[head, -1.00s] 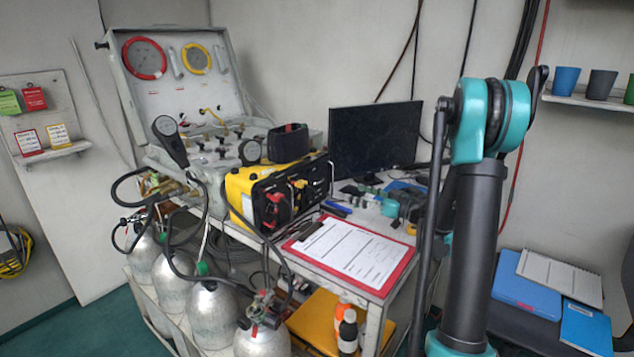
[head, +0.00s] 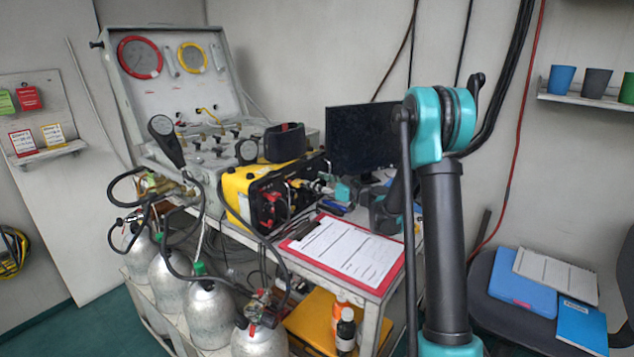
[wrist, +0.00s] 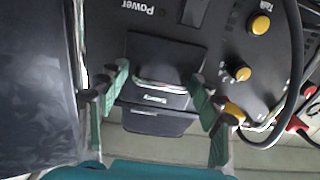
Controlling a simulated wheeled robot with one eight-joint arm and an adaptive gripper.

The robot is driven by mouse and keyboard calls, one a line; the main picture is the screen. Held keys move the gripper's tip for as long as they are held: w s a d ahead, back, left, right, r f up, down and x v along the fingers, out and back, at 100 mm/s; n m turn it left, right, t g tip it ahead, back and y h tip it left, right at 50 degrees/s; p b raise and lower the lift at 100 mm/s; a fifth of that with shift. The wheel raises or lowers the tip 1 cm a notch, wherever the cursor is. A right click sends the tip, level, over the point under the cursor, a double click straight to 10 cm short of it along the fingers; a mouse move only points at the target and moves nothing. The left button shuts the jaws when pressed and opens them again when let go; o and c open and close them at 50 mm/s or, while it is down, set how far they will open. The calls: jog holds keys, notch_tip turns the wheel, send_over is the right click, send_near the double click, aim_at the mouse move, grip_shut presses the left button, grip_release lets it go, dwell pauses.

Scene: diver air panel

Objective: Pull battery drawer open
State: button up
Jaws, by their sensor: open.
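The yellow and black unit (head: 237,192) stands on the bench, its dark front panel (wrist: 228,62) filling much of the wrist view. Below the word "Power" on that panel is the dark battery drawer front (wrist: 165,55), with a pale strip and a small label along its lower part. My gripper (wrist: 160,80) is open, with one green-padded finger to the left of the drawer and one to its right. I cannot tell whether the fingers touch it. In the head view my gripper (head: 328,186) is at the unit's right front, and the drawer is not distinguishable there.
Yellow knobs (wrist: 259,23) and a dark cable (wrist: 294,70) are right of the drawer. A red clipboard (head: 392,283) lies on the bench in front of the unit. A monitor (head: 365,138) stands behind my arm. Gas cylinders (head: 208,312) stand at the front left.

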jog(key=c, duration=1.5)
jog(key=v, duration=1)
jog(key=shift+d, duration=0.15)
jog(key=o, duration=1.5)
jog(key=v, duration=1.2)
